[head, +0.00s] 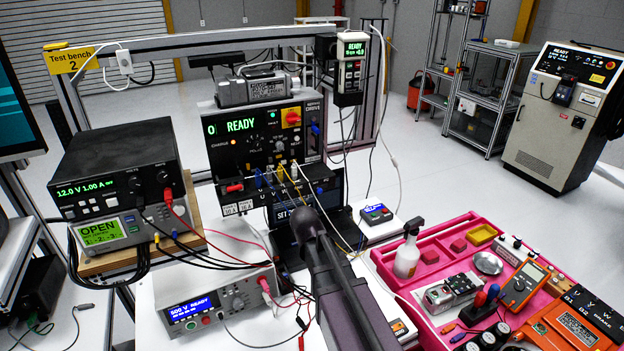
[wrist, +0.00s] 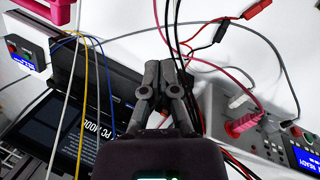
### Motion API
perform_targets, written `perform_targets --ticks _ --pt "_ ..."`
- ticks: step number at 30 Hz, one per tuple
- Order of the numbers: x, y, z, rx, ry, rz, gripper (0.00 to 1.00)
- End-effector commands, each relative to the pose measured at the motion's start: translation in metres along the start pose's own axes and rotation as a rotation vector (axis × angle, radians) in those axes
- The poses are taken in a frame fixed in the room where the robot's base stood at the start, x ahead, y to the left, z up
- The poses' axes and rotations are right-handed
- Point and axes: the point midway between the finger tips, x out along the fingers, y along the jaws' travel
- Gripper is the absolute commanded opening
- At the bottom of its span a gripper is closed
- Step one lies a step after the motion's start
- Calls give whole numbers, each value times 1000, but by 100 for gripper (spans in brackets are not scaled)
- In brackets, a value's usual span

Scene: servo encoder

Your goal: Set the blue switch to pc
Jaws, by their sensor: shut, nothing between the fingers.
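My gripper (wrist: 168,68) shows in the wrist view with its fingers together and empty, above the white bench among loose cables. In the head view my dark arm reaches up from the bottom and hides the gripper. I cannot surely identify the blue switch. A small blue part (head: 315,129) is on the right strip of the drive unit (head: 246,138), which reads READY. A small box with a blue face (head: 376,214) stands right of the laptop (head: 283,216); it also shows at the upper left of the wrist view (wrist: 26,52).
A power supply (head: 117,172) stands at left. A white instrument (head: 214,305) lies in front, with red and black leads around it. A pink tray (head: 452,240) with tools and a spray bottle (head: 408,250) is at right. Yellow, blue and white cables cross near the laptop.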

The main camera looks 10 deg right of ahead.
Motion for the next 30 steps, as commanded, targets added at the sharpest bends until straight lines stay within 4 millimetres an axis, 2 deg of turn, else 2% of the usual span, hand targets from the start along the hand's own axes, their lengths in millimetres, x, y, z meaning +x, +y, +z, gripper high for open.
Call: perform_targets --ticks 1,17,30 --pt "-16 6 -6 -42 -7 15 0" --pt "-106 39 -56 -504 -116 156 0" --pt "-188 60 -102 -879 -245 254 0"
